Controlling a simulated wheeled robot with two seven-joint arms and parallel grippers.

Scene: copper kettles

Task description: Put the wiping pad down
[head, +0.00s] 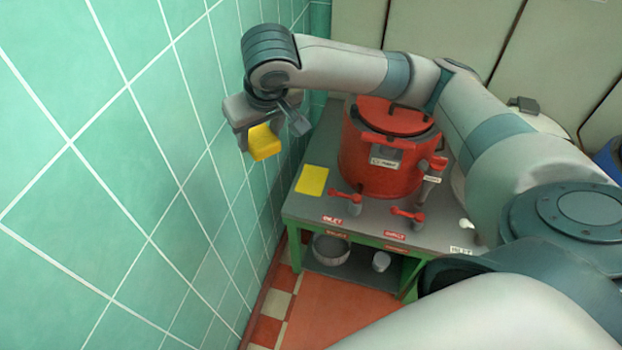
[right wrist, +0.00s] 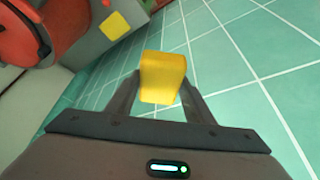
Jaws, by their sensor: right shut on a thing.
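The yellow wiping pad (head: 264,143) is held in my right gripper (head: 268,128), up in the air close to the green tiled wall. In the right wrist view the pad (right wrist: 162,78) sits between the two fingers of the right gripper (right wrist: 160,88), which are shut on it. A flat yellow square (head: 312,180) lies on the left part of the grey table top, below and to the right of the held pad. It also shows in the right wrist view (right wrist: 115,25). My left gripper is not in view.
A red kettle (head: 375,160) stands on the grey-topped, green-framed table (head: 365,222), with red-handled valves (head: 346,196) along its front. A metal bowl (head: 331,249) and a white cup (head: 381,262) are on the lower shelf. The tiled wall (head: 120,150) bounds the left.

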